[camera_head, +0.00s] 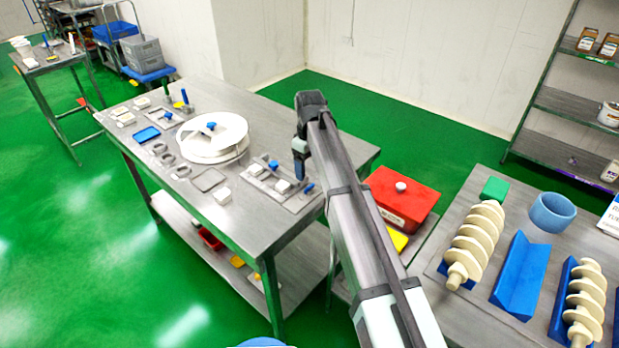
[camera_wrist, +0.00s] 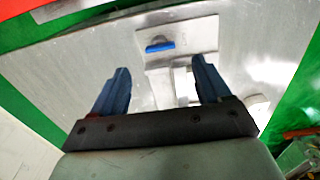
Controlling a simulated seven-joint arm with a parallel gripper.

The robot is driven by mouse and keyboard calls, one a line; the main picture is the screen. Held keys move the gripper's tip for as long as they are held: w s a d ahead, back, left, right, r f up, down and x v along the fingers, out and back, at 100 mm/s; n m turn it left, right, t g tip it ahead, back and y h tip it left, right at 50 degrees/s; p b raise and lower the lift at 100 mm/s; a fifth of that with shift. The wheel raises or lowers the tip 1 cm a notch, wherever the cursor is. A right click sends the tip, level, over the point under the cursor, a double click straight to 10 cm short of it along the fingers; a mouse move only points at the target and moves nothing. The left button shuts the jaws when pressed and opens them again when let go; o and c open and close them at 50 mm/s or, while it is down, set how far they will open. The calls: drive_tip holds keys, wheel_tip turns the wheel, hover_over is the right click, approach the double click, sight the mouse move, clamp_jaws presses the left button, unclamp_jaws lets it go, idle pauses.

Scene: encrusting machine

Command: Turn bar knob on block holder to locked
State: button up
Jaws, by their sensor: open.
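The block holder (camera_head: 262,184) is a grey metal plate near the right end of the steel table, with white blocks on it. It has a blue bar knob (camera_head: 308,188) at its right end and another blue knob (camera_head: 273,164) towards its back. In the wrist view, a blue bar knob (camera_wrist: 160,46) lies crosswise on the holder plate (camera_wrist: 203,36), beyond my fingertips and in line with the gap between them. My gripper (camera_head: 300,176) is over the holder's right end, pointing down. Its dark blue fingers (camera_wrist: 162,66) are spread apart, with nothing held between them.
A round white disc assembly (camera_head: 212,138) stands left of the holder on the steel table (camera_head: 240,225). Small parts and a blue tray (camera_head: 146,135) lie farther left. A red box (camera_head: 402,197) stands beyond the table's right end. The table's back right corner is clear.

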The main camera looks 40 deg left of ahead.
wheel_tip(320, 180, up, 6)
drive_tip(key=shift+r, duration=0.15)
idle(0.6)
